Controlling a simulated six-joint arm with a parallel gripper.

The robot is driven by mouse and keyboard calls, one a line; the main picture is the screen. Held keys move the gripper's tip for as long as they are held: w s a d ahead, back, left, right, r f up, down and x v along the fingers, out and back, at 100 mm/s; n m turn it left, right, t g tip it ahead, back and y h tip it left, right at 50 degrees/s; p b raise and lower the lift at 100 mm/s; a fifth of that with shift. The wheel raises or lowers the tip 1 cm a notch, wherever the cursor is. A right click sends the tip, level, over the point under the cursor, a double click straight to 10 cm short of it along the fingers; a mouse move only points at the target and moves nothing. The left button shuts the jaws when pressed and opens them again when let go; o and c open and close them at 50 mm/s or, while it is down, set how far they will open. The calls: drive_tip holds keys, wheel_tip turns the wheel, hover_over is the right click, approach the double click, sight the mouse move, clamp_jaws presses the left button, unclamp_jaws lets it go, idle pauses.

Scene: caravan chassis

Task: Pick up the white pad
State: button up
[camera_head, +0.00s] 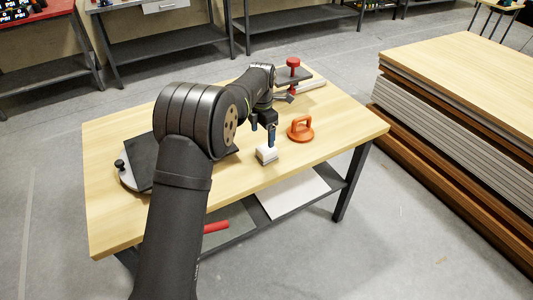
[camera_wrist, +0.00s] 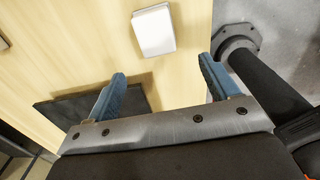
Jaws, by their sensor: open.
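The white pad (camera_head: 266,154) lies on the wooden table (camera_head: 112,210), near its front edge. It also shows in the wrist view (camera_wrist: 153,30) as a small white block at top centre, ahead of the fingertips. My gripper (camera_head: 263,130), with two blue fingers, is above the table close to the pad. In the wrist view the fingers (camera_wrist: 162,68) are spread wide with nothing between them. The pad is apart from both fingers.
An orange suction-cup handle (camera_head: 301,128) stands right of the pad. A red-topped clamp-like tool (camera_head: 293,70) is at the back of the table. A dark plate (camera_head: 143,160) lies at the left, partly behind my arm. Stacked boards (camera_head: 450,110) stand to the right.

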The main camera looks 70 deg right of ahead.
sight(263, 149)
drive_tip(key=f, duration=1)
drive_tip(key=shift+d, duration=0.25)
drive_tip(key=shift+r, duration=0.1)
drive_tip(key=c, duration=1.1)
drive_tip(key=shift+r, duration=0.1)
wheel_tip(263, 149, up, 4)
drive_tip(key=shift+f, duration=0.1)
drive_tip(key=s+a+r, duration=0.1)
drive_tip(key=s+r, duration=0.1)
drive_tip(key=s, duration=0.1)
drive_tip(key=s+a+r, duration=0.2)
drive_tip(key=s, duration=0.2)
drive_tip(key=s+a+r, duration=0.2)
drive_tip(key=s+r, duration=0.1)
drive_tip(key=shift+s+a, duration=0.15)
drive_tip(key=shift+s, duration=0.1)
